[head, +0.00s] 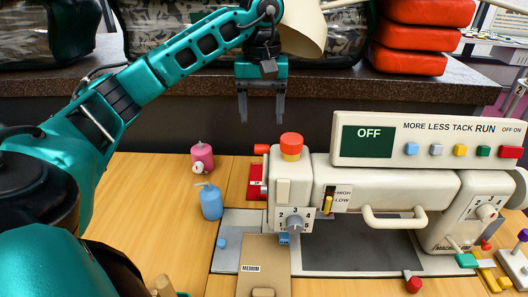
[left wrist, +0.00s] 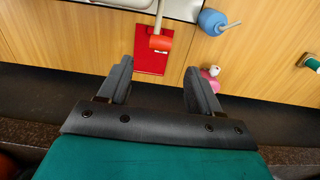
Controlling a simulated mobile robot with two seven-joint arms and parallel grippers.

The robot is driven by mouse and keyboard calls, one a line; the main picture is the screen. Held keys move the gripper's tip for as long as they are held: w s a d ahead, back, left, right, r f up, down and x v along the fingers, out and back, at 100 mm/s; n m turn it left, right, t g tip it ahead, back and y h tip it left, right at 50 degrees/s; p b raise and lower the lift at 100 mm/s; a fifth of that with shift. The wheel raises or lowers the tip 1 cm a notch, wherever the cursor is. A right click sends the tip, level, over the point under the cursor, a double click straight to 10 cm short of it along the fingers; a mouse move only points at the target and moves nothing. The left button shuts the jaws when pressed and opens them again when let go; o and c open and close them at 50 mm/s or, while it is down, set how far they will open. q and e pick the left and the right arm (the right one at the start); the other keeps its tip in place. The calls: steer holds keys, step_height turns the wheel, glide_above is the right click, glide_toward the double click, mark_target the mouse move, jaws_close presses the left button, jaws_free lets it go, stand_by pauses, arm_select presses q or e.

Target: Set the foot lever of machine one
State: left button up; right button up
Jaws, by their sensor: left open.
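A cream sewing machine (head: 385,185) stands on the wooden table, its display reading OFF. A lever with a red-orange cylindrical end (head: 262,149) sticks out at its left end, over a red plate (head: 256,185). In the left wrist view the lever's red end (left wrist: 161,42) sits on a pale rod above the red plate (left wrist: 150,63). My left gripper (head: 261,112) is open and empty, behind and above the lever in the head view. In the left wrist view its fingers (left wrist: 157,75) point toward the red plate, apart from the lever. My right gripper is not seen.
A blue bottle (head: 211,201) and a pink bottle (head: 202,157) stand left of the machine. A raised dark ledge (head: 140,82) at the back bears bagged comforters and a red stack (head: 412,38). A board marked MEDIUM (head: 264,250) lies in front. The table at left is partly clear.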

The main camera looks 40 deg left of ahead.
mark_target(262, 151)
arm_select(q)
step_height(262, 151, down, 10)
steer(key=shift+f+b, duration=0.2)
steer(key=shift+b, duration=0.25)
jaws_close()
stand_by(0.4)
